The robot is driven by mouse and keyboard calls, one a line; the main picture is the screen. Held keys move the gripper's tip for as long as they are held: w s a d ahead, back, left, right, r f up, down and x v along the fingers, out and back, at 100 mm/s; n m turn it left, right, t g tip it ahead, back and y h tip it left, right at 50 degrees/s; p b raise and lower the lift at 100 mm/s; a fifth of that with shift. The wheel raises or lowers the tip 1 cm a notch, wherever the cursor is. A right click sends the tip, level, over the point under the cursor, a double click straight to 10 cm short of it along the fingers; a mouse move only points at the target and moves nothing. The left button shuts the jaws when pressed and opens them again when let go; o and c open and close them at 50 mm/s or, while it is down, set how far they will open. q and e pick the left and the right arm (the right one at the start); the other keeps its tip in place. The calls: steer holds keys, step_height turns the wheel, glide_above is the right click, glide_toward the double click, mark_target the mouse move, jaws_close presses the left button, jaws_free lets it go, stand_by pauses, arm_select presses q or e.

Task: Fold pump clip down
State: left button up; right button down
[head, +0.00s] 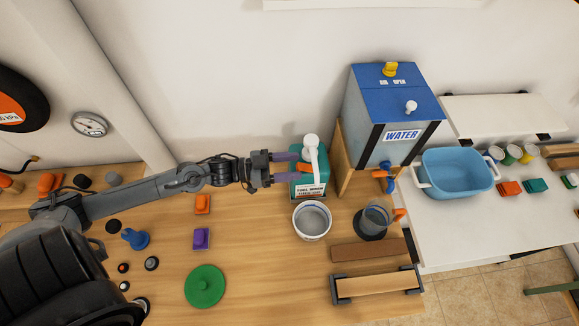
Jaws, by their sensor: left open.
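A teal jug (310,185) with a white label stands on the wooden bench. A white pump (313,152) rises from its top, with a rounded head at the upper end. My left gripper (290,168) is open, its fingers pointing right at the jug's left side, close to the pump. No object shows between its fingers. I cannot tell whether a finger touches the jug. The pump clip is too small to make out. My right gripper is not in view.
A white bucket (312,220) stands just in front of the jug. A blue-topped water tank (392,117) on a wooden stand is close on the right. A clear jug (373,220) and a green disc (205,286) are on the bench. Bare bench lies left of the bucket.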

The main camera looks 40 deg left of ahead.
arm_select(q)
steer(key=shift+c, duration=0.4)
jaws_close()
step_height(320, 180, down, 2)
steer(key=t+h+b, duration=0.1)
steer(key=t+b, duration=0.1)
steer(key=b, duration=0.2)
steer(key=shift+s+a+f+h, duration=0.1)
steer(key=shift+a+h, duration=0.05)
steer(key=shift+h, duration=0.25)
steer(key=shift+o, duration=0.4)
jaws_free()
steer(key=shift+r, duration=0.2)
